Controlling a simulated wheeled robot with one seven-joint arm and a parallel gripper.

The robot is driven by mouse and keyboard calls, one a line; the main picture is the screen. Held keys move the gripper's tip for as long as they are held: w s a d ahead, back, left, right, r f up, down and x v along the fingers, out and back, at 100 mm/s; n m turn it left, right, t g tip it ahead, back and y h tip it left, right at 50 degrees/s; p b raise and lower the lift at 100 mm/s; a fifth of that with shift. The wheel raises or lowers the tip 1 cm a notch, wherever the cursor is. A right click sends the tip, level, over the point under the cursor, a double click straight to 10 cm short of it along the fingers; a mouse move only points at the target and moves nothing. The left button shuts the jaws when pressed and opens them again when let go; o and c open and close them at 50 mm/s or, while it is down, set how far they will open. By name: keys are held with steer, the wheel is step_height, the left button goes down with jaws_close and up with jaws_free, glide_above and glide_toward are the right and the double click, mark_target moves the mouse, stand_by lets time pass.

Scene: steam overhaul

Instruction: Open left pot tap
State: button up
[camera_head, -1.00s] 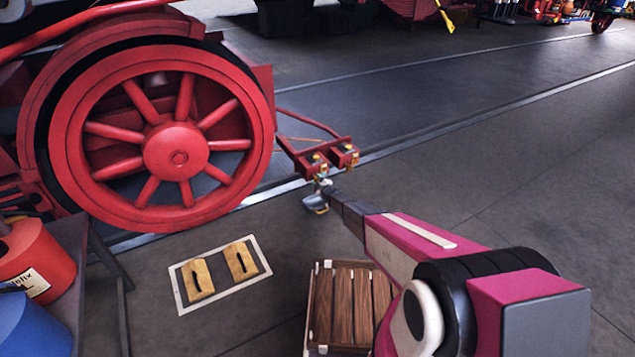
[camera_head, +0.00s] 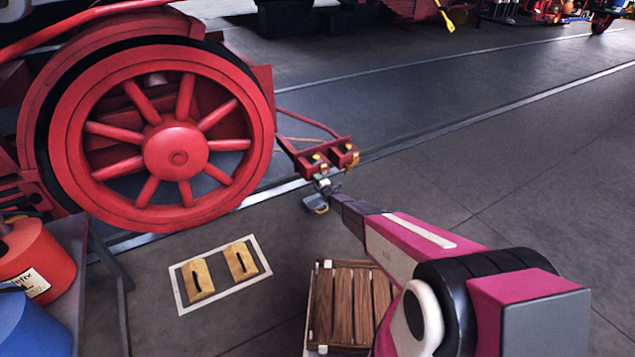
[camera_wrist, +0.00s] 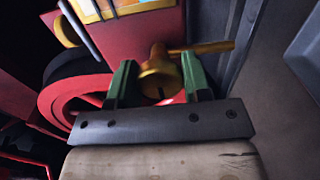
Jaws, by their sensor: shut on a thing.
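Two small pots with brass fittings sit on a red bracket beside the big red wheel. The left pot (camera_head: 318,160) is nearer my gripper, and the right pot (camera_head: 350,149) is just beyond it. In the wrist view a brass tap (camera_wrist: 158,76) with a rod-like handle pointing right (camera_wrist: 215,47) sits between the green fingers of my gripper (camera_wrist: 160,82). The gripper is shut on the tap. In the head view my gripper (camera_head: 321,188) is small, just below the left pot, and its hold on the tap is too small to make out.
The large red spoked wheel (camera_head: 177,150) stands to the left of the bracket. A wooden crate (camera_head: 345,305) is on the floor below my arm. Two wooden blocks (camera_head: 240,262) lie in a white-outlined area. The floor at right is clear.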

stand_by(0.4)
steer(key=o, duration=0.9)
steer(key=shift+s, duration=0.1)
steer(key=v, duration=1)
steer(key=shift+s+d, duration=0.25)
steer(key=shift+d, duration=0.05)
